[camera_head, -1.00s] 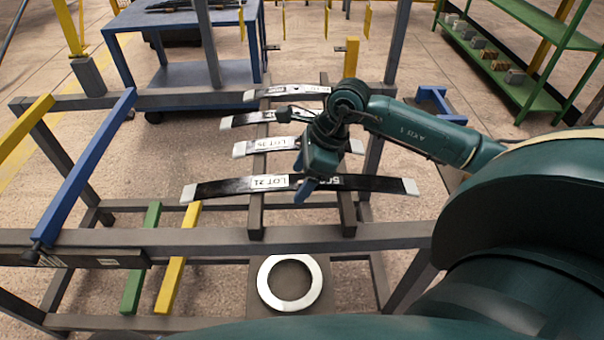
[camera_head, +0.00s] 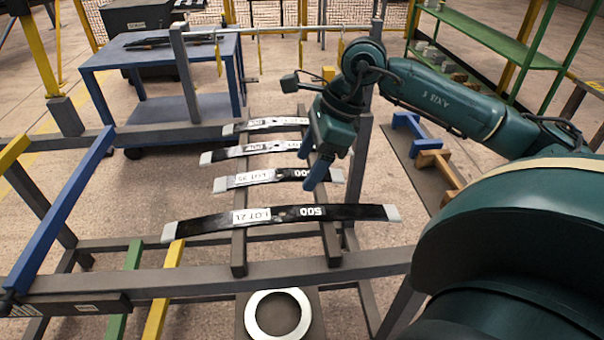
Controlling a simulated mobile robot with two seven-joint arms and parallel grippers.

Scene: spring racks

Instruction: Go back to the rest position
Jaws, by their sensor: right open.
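My right gripper (camera_head: 312,172) has blue fingers that point down. It is open and empty, raised above the rack at the right ends of the dark leaf springs. The nearest spring (camera_head: 350,212), marked LOT 21 and 500, lies across two dark rails of the rack. Behind it lie a LOT 35 spring (camera_head: 270,178) and two more springs (camera_head: 232,153) (camera_head: 262,125), all roughly parallel with pale ends. My right arm comes in from the right and covers part of the right ends. My left gripper is not in view.
A blue cart (camera_head: 185,107) stands behind the rack. Green shelves (camera_head: 480,40) are at the back right. A blue bar (camera_head: 62,205) slopes along the rack's left side. A white ring (camera_head: 250,318) lies at the front. Small blue and wooden stands (camera_head: 432,158) are on the right.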

